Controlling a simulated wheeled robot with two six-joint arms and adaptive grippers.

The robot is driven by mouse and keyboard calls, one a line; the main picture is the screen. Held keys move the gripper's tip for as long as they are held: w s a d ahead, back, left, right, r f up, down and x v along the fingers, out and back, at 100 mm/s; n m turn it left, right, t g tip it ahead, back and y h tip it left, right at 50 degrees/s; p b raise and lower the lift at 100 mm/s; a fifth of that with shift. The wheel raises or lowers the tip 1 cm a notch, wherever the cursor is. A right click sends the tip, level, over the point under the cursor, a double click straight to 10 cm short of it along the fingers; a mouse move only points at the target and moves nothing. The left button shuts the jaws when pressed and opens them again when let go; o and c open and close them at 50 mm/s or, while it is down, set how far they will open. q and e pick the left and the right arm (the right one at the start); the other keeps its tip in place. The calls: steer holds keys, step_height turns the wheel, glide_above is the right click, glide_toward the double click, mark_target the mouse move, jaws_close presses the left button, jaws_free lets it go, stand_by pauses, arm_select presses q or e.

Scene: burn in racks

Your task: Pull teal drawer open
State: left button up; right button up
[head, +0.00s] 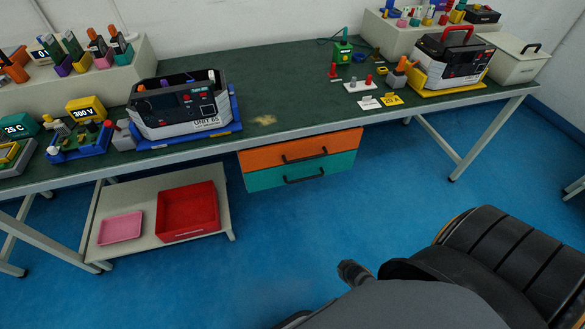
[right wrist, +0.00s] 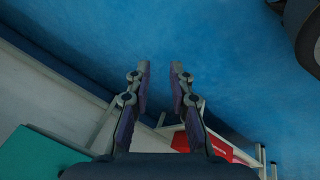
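The teal drawer (head: 300,171) is the lower of two stacked drawers under the workbench in the head view. Its front sits flush under the orange drawer, so it looks shut. It has a dark horizontal bar handle (head: 304,175). In the right wrist view my right gripper (right wrist: 162,68) has its two fingers apart with nothing between them, over blue floor. A teal surface (right wrist: 45,160) shows at that view's lower left; I cannot tell if it is the drawer. My left gripper is not in view.
The orange drawer (head: 301,150) is directly above. A low shelf (head: 146,191) with a red bin (head: 187,212) and pink tray (head: 121,228) stands left of the drawers. The workbench (head: 285,85) carries test units. Blue floor (head: 265,250) is clear before the drawers.

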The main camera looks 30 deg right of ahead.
arm_select(q)
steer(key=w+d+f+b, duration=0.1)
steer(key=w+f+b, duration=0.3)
steer(key=b, duration=0.1)
arm_select(e)
steer(key=w+d+f+n+t, duration=0.1)
steer(key=w+d+n+t, duration=0.15)
steer(key=w, duration=0.65)
steer(key=n+t+h+b, duration=0.1)
steer(key=n+t+b, duration=0.75)
steer(key=b, duration=0.45)
glide_toward(305, 179)
steer(key=x, duration=0.3)
steer(key=b+x, duration=0.1)
steer(key=x, duration=0.6)
steer(key=shift+w+d+f, duration=0.1)
steer(key=shift+w+f, duration=0.1)
steer(key=shift+f, duration=0.1)
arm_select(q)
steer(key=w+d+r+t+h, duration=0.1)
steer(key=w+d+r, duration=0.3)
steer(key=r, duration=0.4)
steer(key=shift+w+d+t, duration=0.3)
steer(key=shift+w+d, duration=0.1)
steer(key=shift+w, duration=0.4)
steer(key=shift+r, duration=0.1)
arm_select(e)
jaws_close()
